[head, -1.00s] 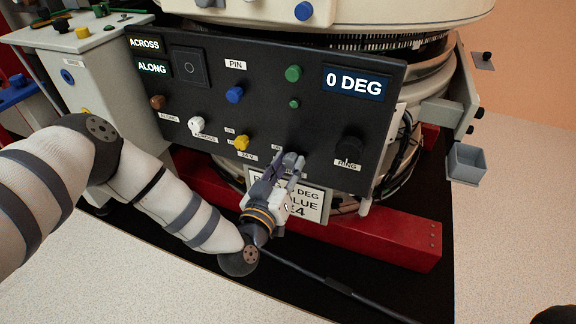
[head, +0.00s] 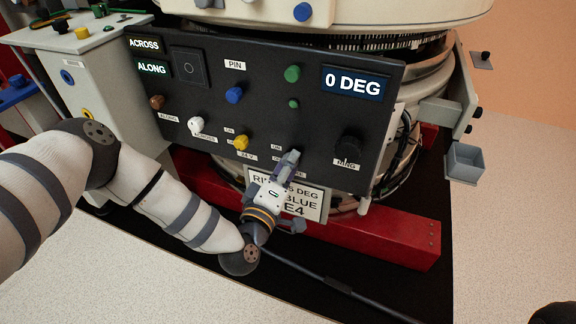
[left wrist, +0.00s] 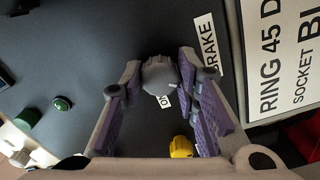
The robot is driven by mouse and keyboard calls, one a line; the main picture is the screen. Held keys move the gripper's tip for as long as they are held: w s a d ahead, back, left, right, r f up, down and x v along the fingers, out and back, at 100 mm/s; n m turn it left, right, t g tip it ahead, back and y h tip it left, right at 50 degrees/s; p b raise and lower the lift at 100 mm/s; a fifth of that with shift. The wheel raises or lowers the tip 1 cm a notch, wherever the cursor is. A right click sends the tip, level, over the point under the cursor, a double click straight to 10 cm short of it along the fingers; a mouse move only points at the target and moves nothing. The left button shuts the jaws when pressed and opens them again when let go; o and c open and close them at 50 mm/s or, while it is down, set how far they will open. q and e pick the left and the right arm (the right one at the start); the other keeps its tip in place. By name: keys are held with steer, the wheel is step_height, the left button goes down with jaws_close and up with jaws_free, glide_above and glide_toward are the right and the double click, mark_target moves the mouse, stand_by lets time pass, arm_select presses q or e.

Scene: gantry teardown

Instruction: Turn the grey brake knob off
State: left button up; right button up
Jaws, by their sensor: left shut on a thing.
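The grey brake knob (left wrist: 158,72) is on the dark control panel (head: 215,70), beside a white label reading BRAKE (left wrist: 208,45) in the left wrist view. My left gripper (head: 289,162) is shut on the knob, with one purple-padded finger on each side of it. In the head view the fingers mostly hide the knob. A small label beside the knob is partly covered, so I cannot read the knob's setting for certain. My right gripper is not in view.
A yellow knob (head: 241,143) sits just left of my left gripper, and a black ring knob (head: 348,145) is to its right. A white sign (head: 312,203) hangs below the panel, partly behind the gripper. A red beam (head: 400,245) runs below.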

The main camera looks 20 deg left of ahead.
arm_select(q)
steer(key=shift+n+b, duration=0.6)
steer(key=shift+n, duration=2.9)
steer(key=shift+d, duration=0.1)
steer(key=o, duration=1.2)
steer(key=shift+c, duration=0.2)
steer(key=shift+r, duration=0.1)
steer(key=shift+s, duration=0.15)
steer(key=s, duration=1.1)
steer(key=shift+s+a, duration=0.25)
steer(key=shift+s, duration=0.15)
